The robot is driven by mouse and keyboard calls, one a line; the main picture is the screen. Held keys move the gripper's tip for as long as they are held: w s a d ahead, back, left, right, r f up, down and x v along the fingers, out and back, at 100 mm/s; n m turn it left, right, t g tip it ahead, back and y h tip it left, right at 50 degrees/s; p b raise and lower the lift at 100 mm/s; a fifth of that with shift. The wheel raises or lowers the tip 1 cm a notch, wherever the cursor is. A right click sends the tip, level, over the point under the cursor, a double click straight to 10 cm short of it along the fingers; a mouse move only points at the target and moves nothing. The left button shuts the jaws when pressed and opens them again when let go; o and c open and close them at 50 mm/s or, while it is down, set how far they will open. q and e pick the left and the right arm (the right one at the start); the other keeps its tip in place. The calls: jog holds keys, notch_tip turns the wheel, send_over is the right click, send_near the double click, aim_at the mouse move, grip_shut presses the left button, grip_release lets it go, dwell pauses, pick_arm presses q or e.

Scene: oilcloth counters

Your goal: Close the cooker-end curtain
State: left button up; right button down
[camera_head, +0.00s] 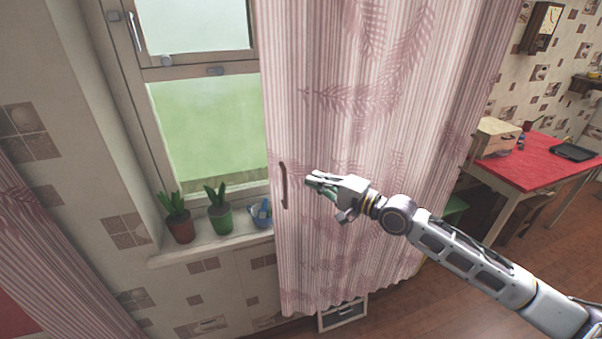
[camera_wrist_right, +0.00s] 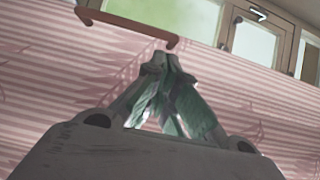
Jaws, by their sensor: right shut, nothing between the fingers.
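A pink striped curtain with a leaf pattern (camera_head: 370,120) hangs over the right part of the window (camera_head: 207,120). A brown upright handle (camera_head: 284,186) is fixed near its left edge. It also shows in the right wrist view (camera_wrist_right: 128,26), just beyond the fingertips. My right gripper (camera_head: 312,182) is shut and empty, in front of the curtain and a little right of the handle, apart from it. The left part of the window is uncovered. Another pink curtain (camera_head: 55,250) hangs at the far left. I cannot tell which is the cooker-end one. My left gripper is not in view.
Potted plants (camera_head: 178,217) (camera_head: 219,210) and a small blue item (camera_head: 260,213) stand on the window sill (camera_head: 205,245). A red-topped table (camera_head: 535,165) with a wooden box (camera_head: 495,137) and a dark tray (camera_head: 573,151) stands at right. Brown floor is open at lower right.

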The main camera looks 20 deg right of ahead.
aim_at(299, 173)
jog(key=p+x, duration=0.1)
jog(key=x, duration=0.4)
jog(key=shift+w+a, duration=0.1)
jog(key=shift+w, duration=0.05)
dwell(0.3)
jog(key=shift+w+a, duration=0.15)
jog(key=shift+a, duration=0.1)
dwell(0.4)
